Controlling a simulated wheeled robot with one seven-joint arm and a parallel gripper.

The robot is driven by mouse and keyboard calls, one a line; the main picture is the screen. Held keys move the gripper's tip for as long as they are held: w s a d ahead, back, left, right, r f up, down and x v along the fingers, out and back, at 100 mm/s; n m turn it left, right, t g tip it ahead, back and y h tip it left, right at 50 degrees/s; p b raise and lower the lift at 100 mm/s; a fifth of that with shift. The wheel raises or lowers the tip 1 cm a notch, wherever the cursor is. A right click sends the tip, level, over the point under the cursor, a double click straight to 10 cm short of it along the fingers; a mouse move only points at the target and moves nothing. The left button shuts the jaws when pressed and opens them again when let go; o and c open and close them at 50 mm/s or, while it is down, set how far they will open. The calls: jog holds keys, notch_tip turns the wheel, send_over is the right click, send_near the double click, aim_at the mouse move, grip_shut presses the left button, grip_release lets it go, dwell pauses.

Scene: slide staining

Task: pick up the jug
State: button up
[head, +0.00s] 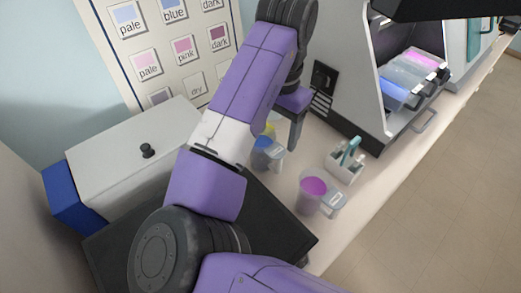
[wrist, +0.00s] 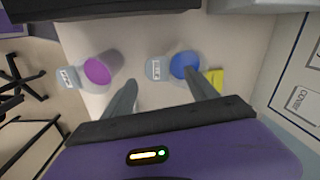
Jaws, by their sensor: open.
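Two jug-like vessels stand on the bench; I cannot tell which one the task means. One holds pink-purple liquid (head: 312,192), and it shows at the left in the wrist view (wrist: 101,70). The other holds blue liquid (head: 261,157), and it shows right of centre in the wrist view (wrist: 184,66). Each has a grey labelled piece at its side. My gripper (head: 284,132) is open and empty, close to the blue vessel in the head view. In the wrist view my fingers (wrist: 160,92) are spread, the right fingertip near the blue vessel.
A white holder with teal tools (head: 345,165) stands right of my gripper. A grey machine with colored trays (head: 405,80) stands behind it. A white box with a black knob (head: 135,160) and a dark slab (head: 285,225) are at left and front. Something yellow (wrist: 215,78) lies beside the blue vessel.

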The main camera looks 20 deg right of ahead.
aim_at(274, 151)
notch_tip(274, 151, down, 6)
jog(key=shift+a+f, duration=0.1)
jog(key=shift+f, duration=0.1)
jog(key=shift+s+a+f+p, duration=0.1)
jog(key=shift+f+p, duration=0.3)
jog(key=shift+f, duration=0.95)
jog(key=shift+s+f+p, duration=0.1)
jog(key=shift+f+p, duration=0.3)
jog(key=shift+f, duration=0.95)
grip_shut()
